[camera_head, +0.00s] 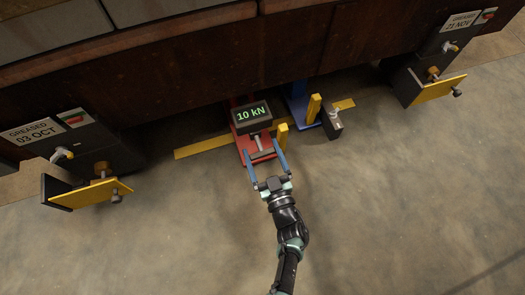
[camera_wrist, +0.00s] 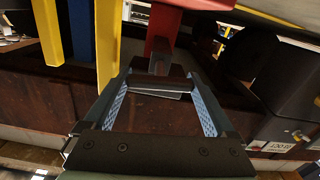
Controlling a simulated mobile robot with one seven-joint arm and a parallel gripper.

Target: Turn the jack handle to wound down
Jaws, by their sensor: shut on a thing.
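The red jack (camera_head: 241,148) stands on the floor under the edge of the dark structure, with a display box (camera_head: 252,116) reading 10 kN in green. A short shaft comes out of its front and ends in a dark crosswise handle (camera_head: 264,155). My gripper (camera_head: 264,153) reaches it from the front, with its two long blue fingers far apart on either side of the handle. In the wrist view the handle (camera_wrist: 160,84) spans between the fingertips (camera_wrist: 159,88), and my gripper is shut on it. The ends of the handle are partly hidden by the fingers.
A blue jack (camera_head: 301,107) with a dark box (camera_head: 332,124) stands to the right. Black units with yellow plates stand at left (camera_head: 92,194) and right (camera_head: 436,89). The floor in front is clear.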

